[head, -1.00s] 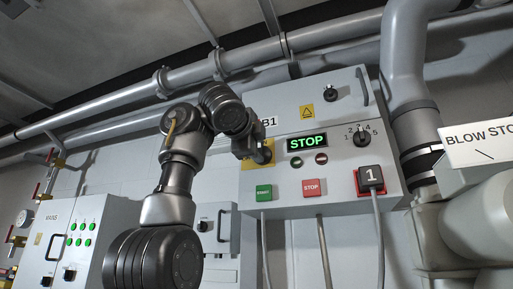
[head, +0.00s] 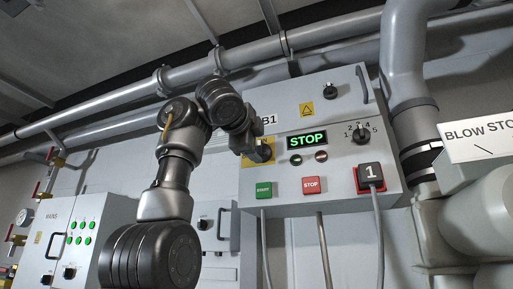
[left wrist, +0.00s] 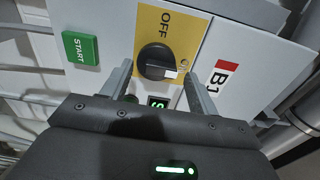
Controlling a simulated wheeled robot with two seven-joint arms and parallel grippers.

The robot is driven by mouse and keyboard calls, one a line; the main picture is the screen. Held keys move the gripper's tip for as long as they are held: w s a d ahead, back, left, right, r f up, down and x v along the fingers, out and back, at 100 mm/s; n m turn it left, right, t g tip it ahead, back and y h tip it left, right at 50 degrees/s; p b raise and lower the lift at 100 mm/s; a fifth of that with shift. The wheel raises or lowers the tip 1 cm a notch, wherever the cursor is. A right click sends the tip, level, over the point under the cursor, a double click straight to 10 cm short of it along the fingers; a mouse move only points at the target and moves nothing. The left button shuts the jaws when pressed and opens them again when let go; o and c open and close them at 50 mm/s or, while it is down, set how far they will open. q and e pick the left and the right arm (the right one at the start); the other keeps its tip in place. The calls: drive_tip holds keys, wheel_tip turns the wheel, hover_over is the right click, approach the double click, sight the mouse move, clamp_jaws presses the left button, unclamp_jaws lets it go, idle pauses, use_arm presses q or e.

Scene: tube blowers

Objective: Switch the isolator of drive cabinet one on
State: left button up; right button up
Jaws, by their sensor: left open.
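The cabinet (head: 228,110) marked B1 carries a yellow isolator plate (head: 245,185). In the left wrist view the plate (left wrist: 150,20) reads OFF at its top and holds a round black isolator knob (left wrist: 152,58).
The lit display (head: 307,140) reads STOP. Below it are a green START button (head: 264,190), a red STOP button (head: 311,186) and a plug marked 1 (head: 371,176). A selector knob (head: 361,134) is at right. The MAINS cabinet (head: 55,250) stands at lower left.

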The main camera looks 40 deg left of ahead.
use_arm(q)
drive_tip(key=b+v, duration=0.3)
drive_tip(key=v, duration=0.7)
drive_tip(key=shift+b, duration=0.35)
